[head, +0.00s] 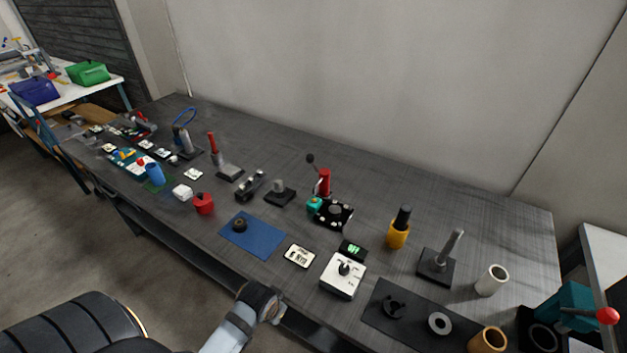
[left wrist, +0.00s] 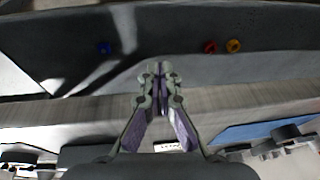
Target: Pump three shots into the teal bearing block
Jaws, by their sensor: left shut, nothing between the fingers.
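The small teal bearing block (head: 314,203) sits mid-table in the head view, beside a black plate with round parts (head: 333,213). A red upright pump (head: 323,183) stands right behind it, with a lever ending in a black knob (head: 310,158). I cannot tell how the pump joins the block. My left gripper (left wrist: 160,72) is shut and empty in the left wrist view. In the head view my left wrist is low at the table's front edge, well in front of the block; its fingertips are hard to make out. My right gripper is not in view.
A blue mat (head: 266,242) with a dark ring, a white label card (head: 299,256), a white dial box (head: 341,284) and a green-lit display (head: 352,249) lie between wrist and block. A yellow cup (head: 397,238) stands right. A red container (head: 204,204) stands left.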

